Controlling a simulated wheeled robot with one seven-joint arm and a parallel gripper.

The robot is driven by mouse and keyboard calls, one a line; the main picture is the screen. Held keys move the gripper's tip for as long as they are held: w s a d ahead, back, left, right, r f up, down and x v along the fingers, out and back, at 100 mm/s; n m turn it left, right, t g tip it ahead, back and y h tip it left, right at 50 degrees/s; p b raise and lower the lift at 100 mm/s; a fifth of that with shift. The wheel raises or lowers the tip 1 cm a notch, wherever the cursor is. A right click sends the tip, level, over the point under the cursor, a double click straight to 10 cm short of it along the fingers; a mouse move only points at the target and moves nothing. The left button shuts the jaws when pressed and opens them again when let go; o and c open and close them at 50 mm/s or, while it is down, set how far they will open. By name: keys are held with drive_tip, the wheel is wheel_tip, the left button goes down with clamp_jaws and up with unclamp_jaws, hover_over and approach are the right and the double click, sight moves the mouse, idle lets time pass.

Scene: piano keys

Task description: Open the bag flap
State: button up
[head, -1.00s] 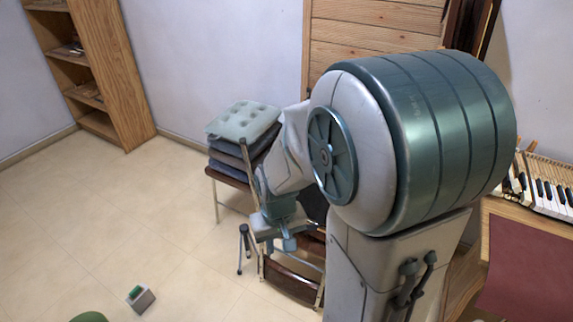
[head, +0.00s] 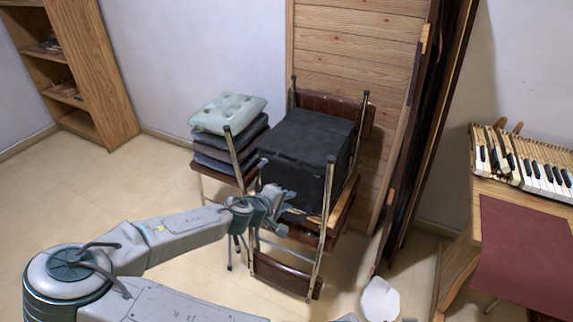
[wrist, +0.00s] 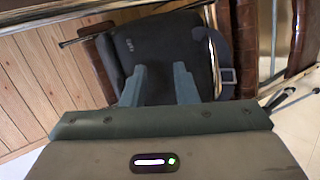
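The black bag (head: 308,145) sits on a wooden chair in the middle of the head view. Its top looks closed and flat. In the wrist view the dark bag (wrist: 165,50) fills the space beyond my fingers, with a strap and buckle (wrist: 227,75) at its right. My gripper (head: 281,212) is at the bag's front, low on its left side in the head view. In the wrist view my gripper (wrist: 159,80) has its two fingers apart, with dark bag surface visible between them. I cannot tell whether the fingers touch the bag.
The chair's metal legs (head: 325,205) rise close to the bag and my gripper. Stacked cushions (head: 228,113) stand on another chair at left. A wooden panel (head: 345,50) is behind. Piano keys (head: 535,165) lie on a desk at right. Floor at left is clear.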

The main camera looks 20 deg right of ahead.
sight(285, 162)
drive_tip(key=w+a+r+n+t+h, duration=0.1)
drive_tip(key=w+a+r+n+t, duration=0.25)
drive_tip(key=w+r, duration=0.2)
drive_tip(key=shift+t, duration=0.35)
drive_tip(key=x, duration=1.3)
drive_tip(key=shift+w+r, duration=0.1)
clamp_jaws()
